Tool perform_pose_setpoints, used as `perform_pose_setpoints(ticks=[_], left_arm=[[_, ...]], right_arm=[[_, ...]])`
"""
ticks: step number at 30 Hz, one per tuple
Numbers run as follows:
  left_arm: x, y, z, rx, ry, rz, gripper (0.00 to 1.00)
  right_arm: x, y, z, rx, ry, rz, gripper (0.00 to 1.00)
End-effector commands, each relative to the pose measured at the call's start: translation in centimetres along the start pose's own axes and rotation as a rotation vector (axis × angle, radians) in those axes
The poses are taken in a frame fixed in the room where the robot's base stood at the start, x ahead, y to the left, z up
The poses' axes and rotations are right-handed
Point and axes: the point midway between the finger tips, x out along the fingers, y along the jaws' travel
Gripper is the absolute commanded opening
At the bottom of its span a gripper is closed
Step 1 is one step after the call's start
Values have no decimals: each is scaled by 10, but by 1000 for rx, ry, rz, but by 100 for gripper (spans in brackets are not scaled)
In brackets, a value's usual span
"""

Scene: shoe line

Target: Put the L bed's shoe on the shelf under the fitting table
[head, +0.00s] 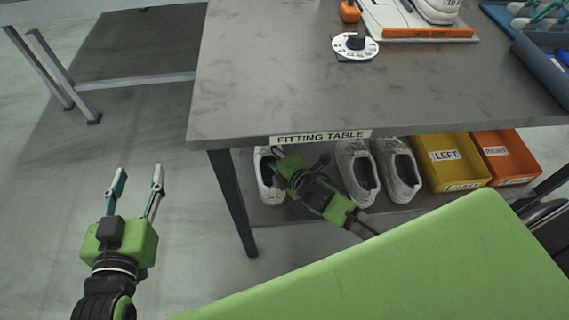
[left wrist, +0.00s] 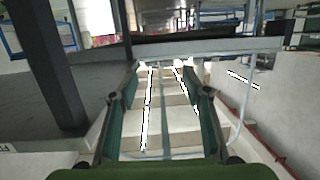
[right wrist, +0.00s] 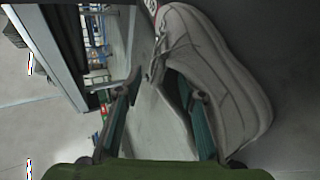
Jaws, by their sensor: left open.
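The fitting table (head: 270,75) has a shelf (head: 290,214) under it. A white shoe (head: 267,186) stands at the shelf's left end. My right gripper (head: 287,162) is under the tabletop at this shoe. In the right wrist view, its fingers (right wrist: 163,88) are apart; one reaches into the opening of the white shoe (right wrist: 235,95) and the other is outside it, with a gap to the shoe's side. My left gripper (head: 137,178) is open and empty, left of the table; its spread fingers also show in the left wrist view (left wrist: 162,80). No L bed label is readable.
Two more white shoes (head: 356,172) (head: 398,170) stand on the shelf, beside a yellow LEFT bin (head: 452,168) and an orange RIGHT bin (head: 508,158). On top are a dial (head: 355,46) and a bed (head: 428,33) with a white shoe (head: 440,10). A table leg (head: 233,205) stands left of my right gripper.

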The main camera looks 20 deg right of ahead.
Motion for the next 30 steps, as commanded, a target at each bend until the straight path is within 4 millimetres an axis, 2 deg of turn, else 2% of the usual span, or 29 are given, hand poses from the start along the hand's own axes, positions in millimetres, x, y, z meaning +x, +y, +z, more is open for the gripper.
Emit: perform_pose_setpoints(ticks=[8, 15, 21, 26, 29, 30], left_arm=[[-21, -8, 63, 1, -307, -18, 44], [-53, -15, 110, -1, -551, -33, 44], [-77, -18, 134, -4, -688, -41, 44], [-86, -19, 143, -5, -736, -44, 44], [-87, -19, 144, -6, -745, -44, 44], [-87, -19, 144, -6, -745, -44, 44]], right_arm=[[-39, 2, 0, 0, 0, 0, 36], [-70, 2, 0, 1, -1, 0, 36], [-89, 1, 0, 0, -1, 0, 36], [-97, 2, 0, 30, -6, -3, 36], [-110, 5, -2, 217, -41, -34, 36], [-119, 6, -3, 345, -66, -57, 36]])
